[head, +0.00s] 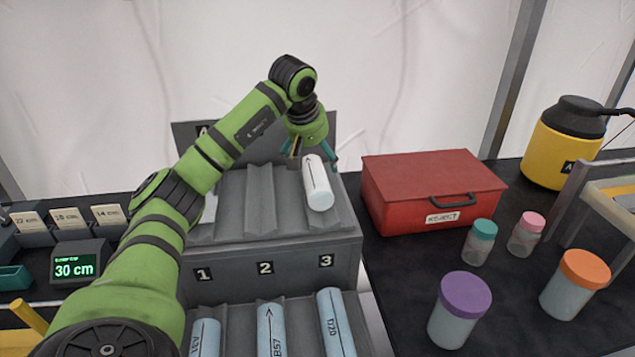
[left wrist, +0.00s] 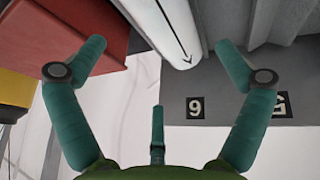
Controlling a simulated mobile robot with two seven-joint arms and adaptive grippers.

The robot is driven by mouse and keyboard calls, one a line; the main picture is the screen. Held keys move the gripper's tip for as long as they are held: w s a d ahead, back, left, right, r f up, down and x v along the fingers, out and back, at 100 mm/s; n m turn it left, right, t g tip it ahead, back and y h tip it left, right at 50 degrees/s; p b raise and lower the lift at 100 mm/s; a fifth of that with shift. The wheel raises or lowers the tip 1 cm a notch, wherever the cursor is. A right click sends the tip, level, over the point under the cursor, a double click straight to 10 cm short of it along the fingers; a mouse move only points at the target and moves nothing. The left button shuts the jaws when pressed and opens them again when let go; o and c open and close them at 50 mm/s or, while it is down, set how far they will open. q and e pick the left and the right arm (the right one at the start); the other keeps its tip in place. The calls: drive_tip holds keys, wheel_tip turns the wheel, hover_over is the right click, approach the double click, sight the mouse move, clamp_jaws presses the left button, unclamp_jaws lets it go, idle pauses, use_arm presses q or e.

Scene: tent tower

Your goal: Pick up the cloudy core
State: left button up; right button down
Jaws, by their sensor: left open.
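A whitish core (head: 319,184) with a dark arrow lies in the right groove of the upper rack (head: 245,238), above the label 3. It looks whiter than the blue cores below; the frames do not confirm that it is the cloudy one. My left gripper (head: 312,150) is over the far end of this core, fingers spread. In the left wrist view the core (left wrist: 165,30) shows between the open fingertips, apart from them. Another pale core (head: 209,207) in the left groove is mostly hidden by my arm. My right gripper is out of view.
Several blue cores (head: 271,330) lie in the lower rack. A red box (head: 425,185) stands close right of the upper rack, with lidded jars (head: 460,310) and a yellow container (head: 562,145) beyond. A display (head: 78,267) reading 30 cm is at left. The middle groove is empty.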

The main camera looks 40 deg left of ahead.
sight(318, 173)
use_arm(q)
drive_tip(key=shift+d+f, duration=0.1)
drive_tip(key=shift+f, duration=0.3)
drive_tip(key=shift+s+d+r, duration=0.15)
drive_tip(key=shift+s+d, duration=0.05)
drive_tip(key=shift+s, duration=0.1)
drive_tip(key=shift+x, duration=1.15)
drive_tip(key=x, duration=0.1)
drive_tip(key=p+x, duration=0.1)
drive_tip(key=x, duration=0.1)
drive_tip(key=shift+s+d+f+p, duration=0.1)
drive_tip(key=shift+s+f+p, duration=0.05)
drive_tip(key=shift+f+p, duration=0.15)
drive_tip(key=shift+f, duration=0.35)
drive_tip(key=shift+w+f, duration=0.15)
drive_tip(key=shift+w, duration=0.15)
drive_tip(key=c, duration=1.5)
drive_tip(key=shift+c, duration=0.4)
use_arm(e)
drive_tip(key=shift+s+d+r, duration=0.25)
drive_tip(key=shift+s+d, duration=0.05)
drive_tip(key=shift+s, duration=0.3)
